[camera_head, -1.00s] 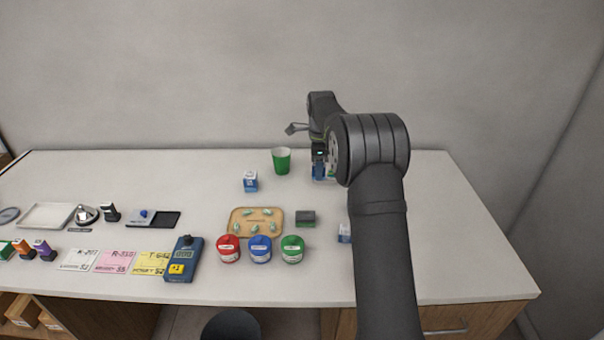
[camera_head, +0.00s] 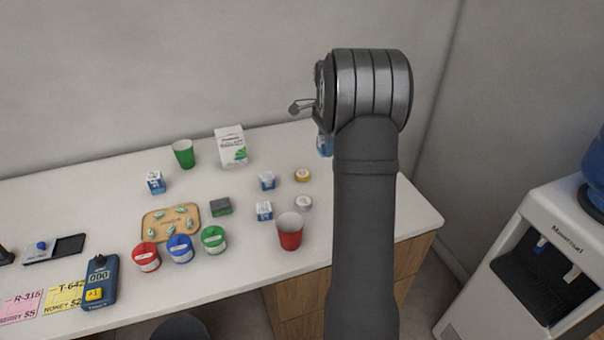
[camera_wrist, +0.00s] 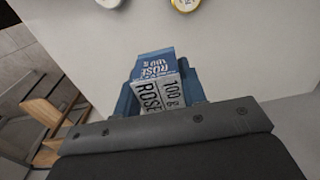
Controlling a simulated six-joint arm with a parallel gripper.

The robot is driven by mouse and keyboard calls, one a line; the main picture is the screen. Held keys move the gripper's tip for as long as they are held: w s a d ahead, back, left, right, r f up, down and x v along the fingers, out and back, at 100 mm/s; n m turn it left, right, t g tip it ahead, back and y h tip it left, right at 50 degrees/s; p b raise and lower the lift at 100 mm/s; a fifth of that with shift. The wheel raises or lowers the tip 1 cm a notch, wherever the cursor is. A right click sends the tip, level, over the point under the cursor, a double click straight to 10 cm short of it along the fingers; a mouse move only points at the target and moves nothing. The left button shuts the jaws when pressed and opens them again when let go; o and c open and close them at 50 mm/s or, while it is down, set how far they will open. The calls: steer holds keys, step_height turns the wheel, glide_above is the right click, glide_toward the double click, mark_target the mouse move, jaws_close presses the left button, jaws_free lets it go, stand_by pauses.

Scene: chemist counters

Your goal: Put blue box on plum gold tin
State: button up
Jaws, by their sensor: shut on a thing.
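My gripper (camera_wrist: 160,90) is shut on a blue box (camera_wrist: 155,68) with a white face, lettered "ROSE" and "100 g", in the wrist view. The box sits between the blue fingers, held up off the counter. In the head view my arm hides most of the gripper; only a bit of blue shows left of the arm. A round gold tin (camera_head: 302,175), probably the plum gold tin, stands on the counter left of my arm; its label is too small to read. The gold tin also shows, cut off, at the top of the wrist view (camera_wrist: 185,4).
A white carton (camera_head: 231,147) and green cup (camera_head: 183,154) stand farther back. The counter's right end beyond my arm looks clear.

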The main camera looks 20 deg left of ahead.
steer(key=d, duration=0.3)
glide_above(303, 173)
step_height(303, 173, down, 7)
steer(key=shift+r, duration=0.1)
steer(key=shift+f, duration=1.95)
steer(key=shift+f, duration=0.15)
steer(key=o, duration=1)
steer(key=shift+o, duration=0.2)
step_height(303, 173, up, 12)
